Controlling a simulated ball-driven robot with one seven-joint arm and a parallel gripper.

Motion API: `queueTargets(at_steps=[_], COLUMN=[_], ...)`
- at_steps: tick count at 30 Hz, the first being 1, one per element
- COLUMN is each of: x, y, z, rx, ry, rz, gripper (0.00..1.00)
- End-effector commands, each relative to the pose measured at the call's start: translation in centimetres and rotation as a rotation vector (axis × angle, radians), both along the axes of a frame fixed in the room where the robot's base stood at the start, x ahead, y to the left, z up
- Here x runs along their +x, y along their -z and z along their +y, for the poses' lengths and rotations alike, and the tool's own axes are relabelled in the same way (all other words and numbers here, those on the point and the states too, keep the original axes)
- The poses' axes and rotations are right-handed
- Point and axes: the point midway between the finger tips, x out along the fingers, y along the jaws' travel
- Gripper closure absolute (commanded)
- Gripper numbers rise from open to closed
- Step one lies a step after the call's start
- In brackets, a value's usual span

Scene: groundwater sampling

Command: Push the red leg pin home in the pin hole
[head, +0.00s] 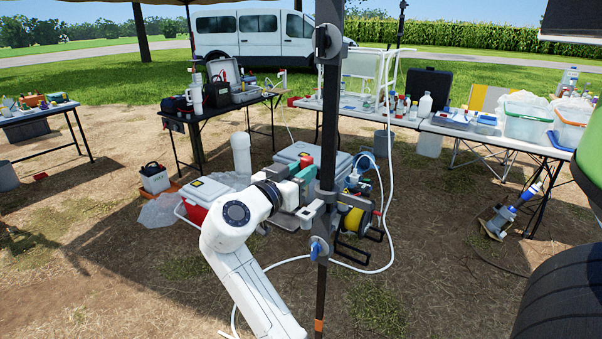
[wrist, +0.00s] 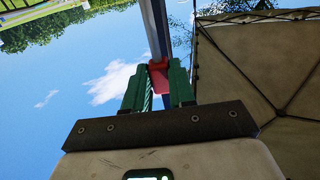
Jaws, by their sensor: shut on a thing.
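The red leg pin (wrist: 159,76) sits between the two green fingers of my gripper (wrist: 158,90) in the wrist view, with its far end against or close to the dark canopy leg (wrist: 154,30). In the head view my gripper (head: 305,175) is beside the upright canopy leg (head: 329,120), on its left, and the red pin (head: 306,160) shows as a small red patch at the fingers. My gripper is shut on the pin. The pin hole is hidden, and I cannot tell how deep the pin sits.
A grey clamp (head: 322,215) with a blue knob is on the leg below my gripper. A yellow hose reel (head: 354,220) and white tubing stand behind it. A red and white cooler (head: 203,197) is at left. Tables with sampling gear (head: 480,135) line the back.

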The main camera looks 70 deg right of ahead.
Motion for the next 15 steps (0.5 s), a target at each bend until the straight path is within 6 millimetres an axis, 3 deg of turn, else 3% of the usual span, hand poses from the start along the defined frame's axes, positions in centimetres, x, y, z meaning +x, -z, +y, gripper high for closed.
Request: queueTargets(at_steps=[6,15], x=[0.0,0.0], y=[2.4,3.5], z=[0.0,0.0], rx=[0.000,-0.001], ry=[0.000,0.000], rz=[-0.001,-0.001], gripper=[1.00,1.00])
